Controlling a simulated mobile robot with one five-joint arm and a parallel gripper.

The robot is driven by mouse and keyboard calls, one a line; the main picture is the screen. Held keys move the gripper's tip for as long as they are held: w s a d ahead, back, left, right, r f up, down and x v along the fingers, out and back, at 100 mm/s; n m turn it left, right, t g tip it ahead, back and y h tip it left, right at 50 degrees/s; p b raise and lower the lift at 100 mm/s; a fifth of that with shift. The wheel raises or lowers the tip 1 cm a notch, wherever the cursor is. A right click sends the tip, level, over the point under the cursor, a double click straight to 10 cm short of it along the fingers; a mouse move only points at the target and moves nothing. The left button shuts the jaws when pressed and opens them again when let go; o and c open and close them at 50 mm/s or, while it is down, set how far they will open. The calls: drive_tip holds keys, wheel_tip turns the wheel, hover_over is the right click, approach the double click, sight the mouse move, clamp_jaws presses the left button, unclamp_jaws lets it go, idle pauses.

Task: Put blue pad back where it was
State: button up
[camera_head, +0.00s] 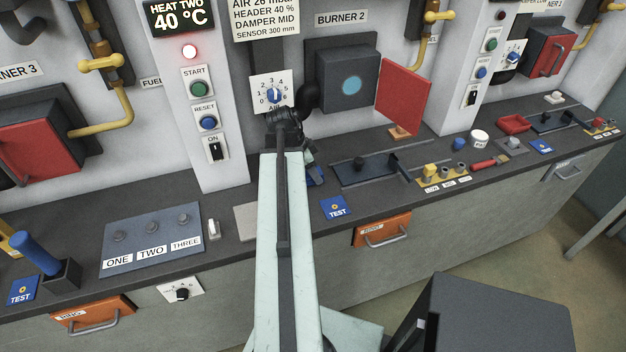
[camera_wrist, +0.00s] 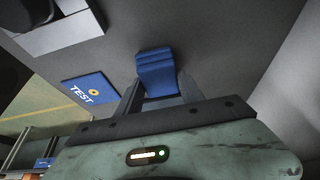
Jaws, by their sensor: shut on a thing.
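The blue pad (camera_wrist: 155,68) is a small ribbed blue piece. In the wrist view it sits between the two dark fingers of my gripper (camera_wrist: 159,92), which is shut on it. In the head view a bit of the blue pad (camera_head: 316,174) shows just right of my arm, over the dark counter below the numbered dial. My arm hides most of my gripper there. I cannot tell whether the pad touches the counter. A flat blue TEST square (camera_head: 335,207) lies nearby at the counter's front edge, and it also shows in the wrist view (camera_wrist: 90,92).
A dark tray with a lever (camera_head: 372,168) lies right of my gripper. A red burner door (camera_head: 403,92) stands open behind it. A pale square plate (camera_head: 246,222) and a switch panel (camera_head: 152,238) lie to the left. An orange drawer (camera_head: 382,229) is below the edge.

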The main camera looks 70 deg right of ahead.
drive_tip(key=shift+f, duration=0.2)
drive_tip(key=shift+c, duration=0.5)
drive_tip(key=shift+f, duration=0.2)
drive_tip(key=o, duration=1.3)
drive_tip(key=shift+r, duration=0.1)
drive_tip(key=p+v, duration=1.1)
drive_tip(key=v, duration=0.1)
drive_tip(key=shift+r+p, duration=0.1)
drive_tip(key=shift+p, duration=0.2)
drive_tip(key=shift+w, duration=0.15)
